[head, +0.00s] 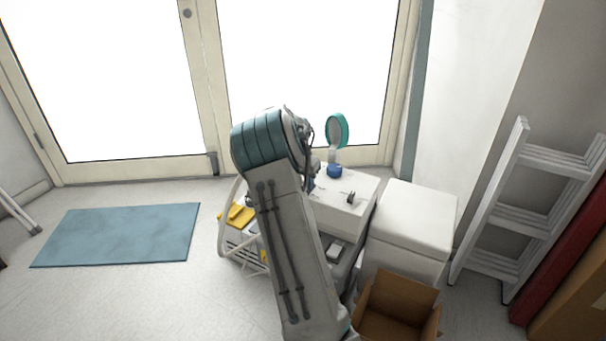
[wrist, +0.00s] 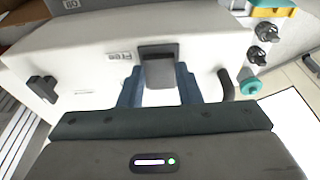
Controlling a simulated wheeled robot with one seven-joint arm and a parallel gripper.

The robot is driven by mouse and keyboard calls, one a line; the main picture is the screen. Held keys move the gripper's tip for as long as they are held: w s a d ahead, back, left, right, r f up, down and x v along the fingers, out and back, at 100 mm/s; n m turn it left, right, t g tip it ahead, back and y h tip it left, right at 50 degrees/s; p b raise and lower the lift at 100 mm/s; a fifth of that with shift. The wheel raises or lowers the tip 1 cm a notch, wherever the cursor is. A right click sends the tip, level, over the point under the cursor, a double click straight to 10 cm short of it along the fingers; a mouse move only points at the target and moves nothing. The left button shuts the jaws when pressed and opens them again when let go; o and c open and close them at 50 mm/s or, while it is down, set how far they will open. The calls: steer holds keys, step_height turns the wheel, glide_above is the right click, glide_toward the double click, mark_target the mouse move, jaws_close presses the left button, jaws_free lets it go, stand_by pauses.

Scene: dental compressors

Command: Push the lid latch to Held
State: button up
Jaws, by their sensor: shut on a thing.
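The white compressor housing (head: 342,209) stands in the middle of the head view, partly behind my arm. In the wrist view its white face (wrist: 85,62) carries a dark grey lid latch (wrist: 158,68). A small label that seems to read "Free" (wrist: 119,56) sits just left of the latch, upside down. My gripper (wrist: 158,85) has its two blue fingers on either side of the latch and is shut on it. The fingers' contact with the latch is only partly visible. In the head view my arm hides the gripper and the latch.
A black knob (wrist: 42,88) sticks out left of the latch, and a black curved handle (wrist: 227,83) and a teal knob (wrist: 250,87) are to the right. A white bin (head: 412,222), an open cardboard box (head: 396,310) and a ladder (head: 530,205) stand right of the compressor.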

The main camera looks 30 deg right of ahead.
steer(key=shift+w+d+r+y+p, duration=0.15)
steer(key=shift+r+y+p, duration=0.15)
steer(key=shift+p, duration=0.45)
steer(key=shift+f+g, duration=0.2)
steer(key=shift+g, duration=0.1)
steer(key=o, duration=1)
steer(key=r+p, duration=0.1)
steer(key=r, duration=0.3)
steer(key=a+r+p, duration=0.1)
steer(key=r+p, duration=0.1)
steer(key=r, duration=0.3)
steer(key=s+r+p, duration=0.1)
steer(key=r, duration=0.3)
steer(key=shift+a+r, duration=0.3)
steer(key=shift+r, duration=0.05)
